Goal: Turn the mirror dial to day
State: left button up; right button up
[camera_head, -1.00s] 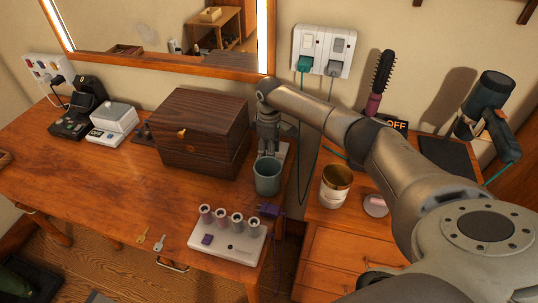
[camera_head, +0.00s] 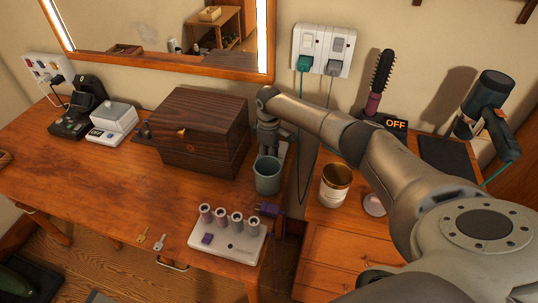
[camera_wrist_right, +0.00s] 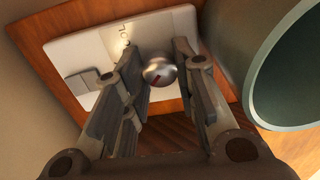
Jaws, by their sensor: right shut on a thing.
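The mirror dial is a round silver knob (camera_wrist_right: 160,71) with a dark red mark, on a white plate (camera_wrist_right: 88,50) in the right wrist view. Lettering near the knob reads roughly "COOL", partly cut by the angle. My right gripper (camera_wrist_right: 158,75) has its fingers on both sides of the knob and is shut on it. In the head view my right gripper (camera_head: 268,142) points down behind a grey-green cup (camera_head: 267,176); the dial is hidden there. The mirror (camera_head: 160,35) is on the wall above the desk. My left gripper is not in view.
The cup's rim (camera_wrist_right: 262,75) is close to the right of my gripper. A dark wooden box (camera_head: 205,130) stands left of it. A white holder with several rollers (camera_head: 228,240) is in front. A gold-rimmed jar (camera_head: 334,187) stands to the right.

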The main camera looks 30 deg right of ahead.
jog(key=m+p, duration=0.3)
jog(key=m, duration=0.1)
jog(key=shift+r, duration=0.15)
jog(key=shift+m+p, duration=1.05)
jog(key=shift+m, duration=1.25)
jog(key=o, duration=0.8)
jog(key=shift+c, duration=0.2)
